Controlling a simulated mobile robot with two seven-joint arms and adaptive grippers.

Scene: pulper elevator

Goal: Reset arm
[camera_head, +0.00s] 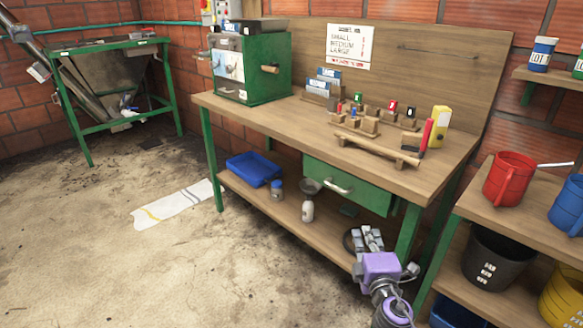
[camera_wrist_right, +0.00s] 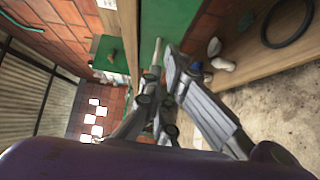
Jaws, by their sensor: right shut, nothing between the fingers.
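My right gripper (camera_head: 369,238) is low at the front right of the workbench (camera_head: 408,178), in front of the bench's lower shelf and below its green drawer. It is shut and empty. Its purple wrist and arm come up from the bottom edge of the head view. In the right wrist view the gripper fingers (camera_wrist_right: 166,88) show with the green drawer behind them.
A side shelf with a red jug (camera_head: 509,178), blue jug (camera_head: 570,207) and black bucket (camera_head: 497,257) stands close right of my right arm. A blue tray (camera_head: 253,169) and small bottles are on the lower shelf. The floor at left is mostly clear.

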